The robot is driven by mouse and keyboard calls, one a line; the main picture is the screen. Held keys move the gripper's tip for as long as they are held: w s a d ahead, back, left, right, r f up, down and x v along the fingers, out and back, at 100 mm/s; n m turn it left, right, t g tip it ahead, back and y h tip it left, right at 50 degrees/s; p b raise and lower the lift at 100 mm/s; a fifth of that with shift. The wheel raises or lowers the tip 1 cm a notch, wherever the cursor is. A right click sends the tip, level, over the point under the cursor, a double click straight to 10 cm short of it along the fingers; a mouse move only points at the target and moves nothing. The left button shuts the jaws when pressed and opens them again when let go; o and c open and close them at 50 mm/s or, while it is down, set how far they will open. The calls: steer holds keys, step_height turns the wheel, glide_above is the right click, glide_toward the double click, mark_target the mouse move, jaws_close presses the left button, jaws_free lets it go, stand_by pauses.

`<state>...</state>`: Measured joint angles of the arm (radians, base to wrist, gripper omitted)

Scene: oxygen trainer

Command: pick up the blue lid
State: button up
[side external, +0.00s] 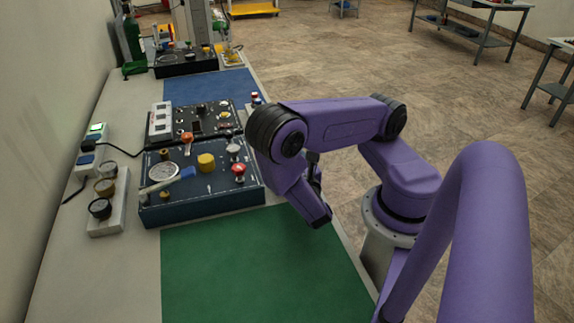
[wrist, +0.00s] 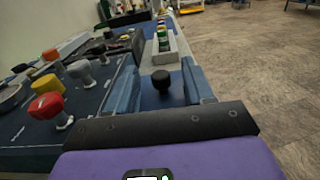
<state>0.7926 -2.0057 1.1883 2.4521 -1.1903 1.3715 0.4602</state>
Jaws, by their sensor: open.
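In the wrist view, a black knob (wrist: 162,80) stands upright on a flat dark-blue surface (wrist: 150,101), which appears to be the blue lid. Two blue-grey upright pieces flank the knob, one on each side, with a gap to each. They look like the fingers of my gripper (wrist: 160,70), open and with nothing clamped between them. I cannot tell how close the fingers are to the knob in height. In the side view, my arm covers this spot, and the lid and fingertips are hidden behind it.
A control panel (side external: 205,208) with red, yellow and grey knobs stands left of my gripper; its red knob (wrist: 47,107) is close in the wrist view. Small cans in a grey tray (wrist: 176,58) stand beyond the black knob. The green mat (side external: 250,265) is bare.

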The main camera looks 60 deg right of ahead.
jaws_close()
steer(key=shift+r, duration=0.2)
step_height(320, 180, up, 10)
steer(key=shift+f, duration=0.2)
stand_by(0.6)
